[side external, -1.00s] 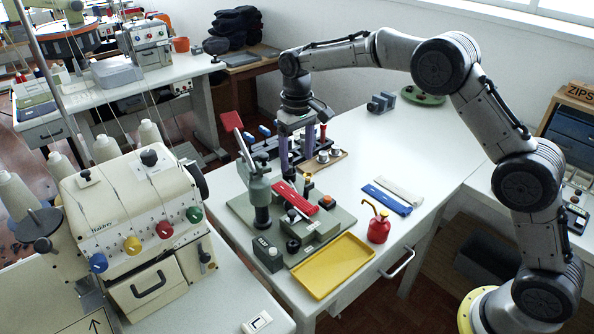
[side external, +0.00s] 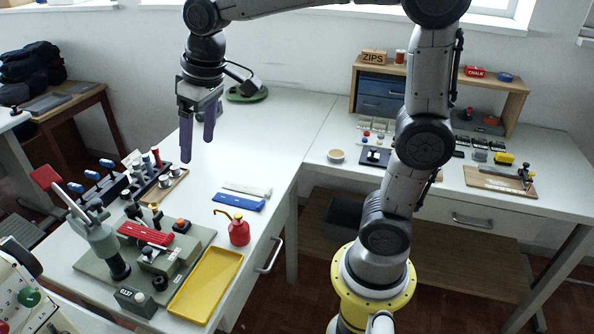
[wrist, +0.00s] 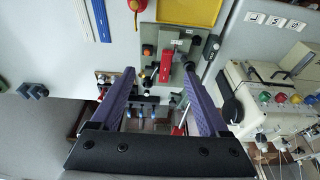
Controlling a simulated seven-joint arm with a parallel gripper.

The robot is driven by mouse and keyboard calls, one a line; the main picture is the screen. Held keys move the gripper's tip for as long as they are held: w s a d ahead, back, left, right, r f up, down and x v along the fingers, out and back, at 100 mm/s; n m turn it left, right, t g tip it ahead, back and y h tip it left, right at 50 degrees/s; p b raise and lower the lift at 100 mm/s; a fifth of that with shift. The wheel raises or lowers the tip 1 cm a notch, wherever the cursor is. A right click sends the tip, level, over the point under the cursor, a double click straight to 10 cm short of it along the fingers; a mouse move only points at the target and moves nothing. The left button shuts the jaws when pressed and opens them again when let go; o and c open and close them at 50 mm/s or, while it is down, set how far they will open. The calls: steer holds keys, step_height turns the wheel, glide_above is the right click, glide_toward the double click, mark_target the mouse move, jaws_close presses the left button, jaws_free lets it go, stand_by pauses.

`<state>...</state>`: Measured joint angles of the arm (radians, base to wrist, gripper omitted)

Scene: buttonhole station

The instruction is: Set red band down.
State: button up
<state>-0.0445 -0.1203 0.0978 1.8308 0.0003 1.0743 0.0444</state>
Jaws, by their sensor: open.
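The red band (side external: 145,234) lies flat on the grey-green buttonhole machine (side external: 196,246), on its raised block. It also shows in the wrist view (wrist: 165,68), below and between the fingers. My gripper (side external: 198,148) is open, with two purple fingers apart and nothing between them. It hangs in the air above the back of the table, well clear of the red band. In the wrist view my gripper (wrist: 160,72) frames the machine from above.
A yellow tray (side external: 207,284) and a red oil can (side external: 239,232) stand beside the machine. A blue band (side external: 238,202) and a white band (side external: 247,189) lie behind the can. The machine's red-tipped lever (side external: 46,177) sticks up at left. The table's back half is mostly clear.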

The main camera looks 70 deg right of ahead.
steer(key=s+f+t, duration=0.1)
steer(key=s+f, duration=0.1)
steer(key=s, duration=0.7)
steer(key=s+d+f+t, duration=0.1)
steer(key=s+f, duration=0.1)
steer(key=s, duration=0.7)
steer(key=shift+s+d+f+t, duration=0.2)
steer(key=shift+d+t, duration=0.1)
